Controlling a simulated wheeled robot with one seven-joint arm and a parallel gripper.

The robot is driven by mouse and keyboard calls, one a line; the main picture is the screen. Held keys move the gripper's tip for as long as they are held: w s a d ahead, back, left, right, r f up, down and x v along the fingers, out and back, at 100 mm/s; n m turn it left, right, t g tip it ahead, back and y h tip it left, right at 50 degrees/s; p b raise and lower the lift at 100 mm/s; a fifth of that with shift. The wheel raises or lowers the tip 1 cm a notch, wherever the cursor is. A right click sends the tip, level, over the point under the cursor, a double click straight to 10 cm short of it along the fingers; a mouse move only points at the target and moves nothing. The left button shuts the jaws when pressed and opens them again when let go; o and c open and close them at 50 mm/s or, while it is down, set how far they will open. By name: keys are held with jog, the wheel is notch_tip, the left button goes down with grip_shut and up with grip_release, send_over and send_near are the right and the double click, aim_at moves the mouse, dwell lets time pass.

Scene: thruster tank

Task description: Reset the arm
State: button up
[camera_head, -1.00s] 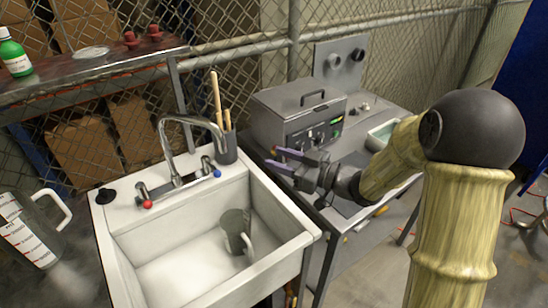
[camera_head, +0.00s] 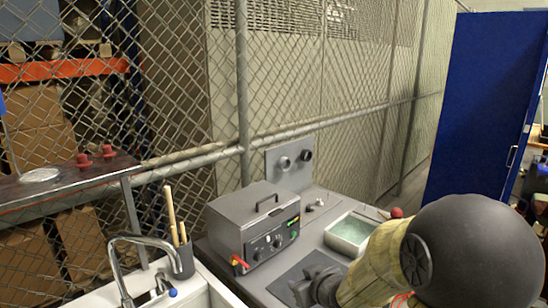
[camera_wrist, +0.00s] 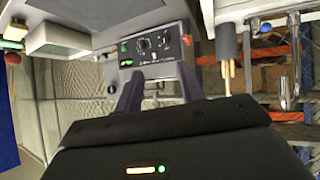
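My gripper (camera_head: 312,285) is at the bottom of the head view, above the bench in front of the grey metal box machine. Its fingers are hard to make out there. In the wrist view my gripper (camera_wrist: 160,74) shows two dark fingers spread apart with nothing between them. The grey machine (camera_head: 252,222) has a top handle, dials, a green display and a red-and-yellow switch. It also shows upside down beyond the fingers in the wrist view (camera_wrist: 155,62).
A tray of pale green content (camera_head: 352,229) stands right of the machine. A sink faucet (camera_head: 128,262) and a cup of wooden sticks (camera_head: 182,262) are at lower left. A chain-link fence (camera_head: 300,90) runs behind. A blue panel (camera_head: 488,100) stands at right.

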jog(key=s+d+f+m+g+h, duration=0.1)
jog(key=s+d+m+g+h, duration=0.1)
jog(key=s, duration=0.7)
jog(key=s+d+f+m+g+h+p, duration=0.1)
jog(key=s+d+m+g, duration=0.3)
jog(key=s, duration=0.5)
jog(key=shift+d+f+g+h+p, duration=0.35)
jog(key=shift+d+g+h, duration=0.3)
jog(key=shift+d, duration=0.4)
